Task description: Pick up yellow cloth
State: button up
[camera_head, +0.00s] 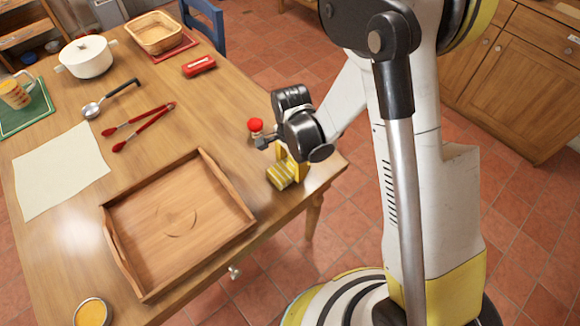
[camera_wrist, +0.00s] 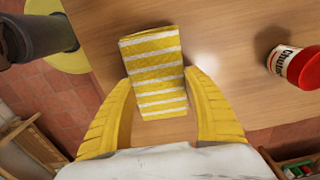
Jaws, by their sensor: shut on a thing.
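The yellow cloth (camera_head: 281,176), folded with white stripes, is at the right edge of the wooden table, just below my gripper (camera_head: 288,160). In the wrist view the cloth (camera_wrist: 155,62) lies between the two yellow fingers of my gripper (camera_wrist: 160,82) and reaches past their tips. The fingers are shut on it. The cloth appears at table height; I cannot tell whether it touches the wood.
A red-lidded jar (camera_head: 256,126) stands close to my gripper; it also shows in the wrist view (camera_wrist: 292,64). A wooden tray (camera_head: 190,225) fills the near table. Red tongs (camera_head: 143,127), a ladle (camera_head: 110,98) and a red object (camera_head: 199,66) lie farther back.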

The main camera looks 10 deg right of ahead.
jog(key=shift+r, duration=0.5)
jog(key=r+p, duration=0.1)
jog(key=r, duration=0.1)
jog(key=d+r+p, duration=0.1)
jog(key=r, duration=0.1)
jog(key=shift+s+d, duration=0.1)
jog(key=s+d+r+p, duration=0.2)
jog(key=d+r, duration=0.3)
jog(key=d, duration=0.5)
jog(key=shift+s+r+p, duration=0.2)
jog(key=shift+r+p, duration=0.2)
jog(key=shift+p, duration=0.45)
jog(key=o, duration=0.5)
jog(key=shift+d, duration=0.1)
jog(key=c, duration=0.4)
jog(key=shift+o, duration=0.2)
